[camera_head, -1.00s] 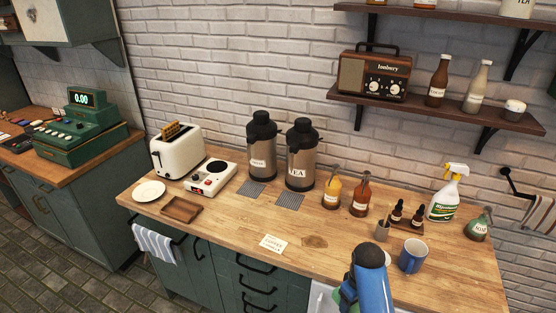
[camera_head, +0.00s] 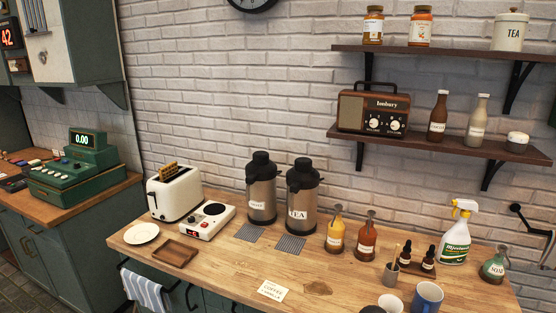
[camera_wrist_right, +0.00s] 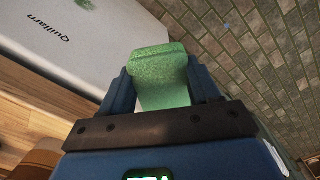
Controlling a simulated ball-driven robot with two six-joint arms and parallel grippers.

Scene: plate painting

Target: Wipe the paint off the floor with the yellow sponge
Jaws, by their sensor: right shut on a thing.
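My right gripper (camera_wrist_right: 163,88) is shut on a green, spongy-looking block (camera_wrist_right: 163,70) in the right wrist view. The block stands out between the two dark blue fingers, and its top end is rounded. It looks green, not yellow, and no yellow sponge shows in either view. The stone-tiled floor (camera_wrist_right: 240,60) lies beyond the gripper. A small blue spot (camera_wrist_right: 227,26) shows on it near the top; I cannot tell if it is paint. My left gripper is not in view.
A white panel (camera_wrist_right: 95,35) with lettering and a green smear (camera_wrist_right: 82,3) is left of the gripper. The wooden counter (camera_head: 225,280) holds a toaster (camera_head: 174,193), two flasks, bottles, a spray bottle (camera_head: 456,235) and a blue mug (camera_head: 427,298).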

